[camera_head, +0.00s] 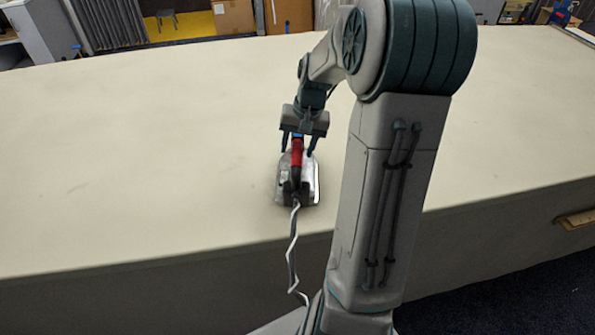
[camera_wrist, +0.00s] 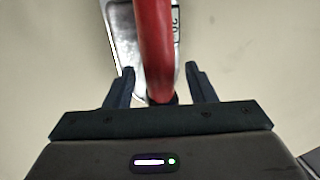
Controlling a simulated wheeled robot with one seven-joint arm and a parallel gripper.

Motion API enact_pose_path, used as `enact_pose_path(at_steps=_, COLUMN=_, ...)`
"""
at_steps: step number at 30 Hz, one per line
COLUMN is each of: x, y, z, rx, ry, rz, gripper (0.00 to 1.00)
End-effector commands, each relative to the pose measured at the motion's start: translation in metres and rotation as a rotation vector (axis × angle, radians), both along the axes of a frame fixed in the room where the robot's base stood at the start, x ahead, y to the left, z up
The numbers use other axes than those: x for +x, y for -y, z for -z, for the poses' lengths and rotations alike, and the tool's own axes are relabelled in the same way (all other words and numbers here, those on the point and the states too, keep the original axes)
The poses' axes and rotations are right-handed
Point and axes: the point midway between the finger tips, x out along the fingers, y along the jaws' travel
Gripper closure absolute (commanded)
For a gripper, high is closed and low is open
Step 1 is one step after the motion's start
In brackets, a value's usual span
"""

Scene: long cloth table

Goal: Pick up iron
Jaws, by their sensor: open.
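The iron (camera_head: 312,185) lies on the long cloth table (camera_head: 150,150), near its front edge. It has a silver body, a red handle and a pale cord that hangs over the front edge. My gripper (camera_head: 298,150) is open above the iron, with one finger on each side of the handle. In the wrist view the red handle (camera_wrist: 152,45) runs up the middle, between the two dark fingertips of my gripper (camera_wrist: 160,80). Gaps show between the handle and both fingers. Part of the silver body (camera_wrist: 122,40) shows beside the handle. My arm does not hide the iron in the head view.
The rest of the tabletop in view is bare, with free room to the left, right and behind the iron. Cardboard boxes (camera_head: 234,17) stand on the floor beyond the table. The cord (camera_head: 292,250) hangs close to my arm's base.

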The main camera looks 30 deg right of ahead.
Motion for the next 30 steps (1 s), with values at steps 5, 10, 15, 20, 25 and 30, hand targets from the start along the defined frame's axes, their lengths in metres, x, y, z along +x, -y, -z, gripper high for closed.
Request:
enact_pose_path(at_steps=5, x=0.000, y=-0.001, z=0.007, rx=-0.001, ry=0.001, rz=-0.001, gripper=0.50)
enact_pose_path(at_steps=10, x=0.001, y=-0.001, z=0.006, rx=-0.001, ry=0.001, rz=-0.001, gripper=0.58)
enact_pose_path(at_steps=15, x=0.001, y=-0.001, z=0.006, rx=-0.001, ry=0.001, rz=-0.001, gripper=1.00)
enact_pose_path(at_steps=20, x=0.002, y=-0.001, z=0.004, rx=-0.003, ry=0.005, rz=0.000, gripper=1.00)
enact_pose_path(at_steps=25, x=0.002, y=-0.001, z=0.002, rx=-0.003, ry=0.006, rz=0.000, gripper=1.00)
enact_pose_path(at_steps=30, x=0.002, y=0.000, z=-0.009, rx=-0.004, ry=0.008, rz=0.001, gripper=1.00)
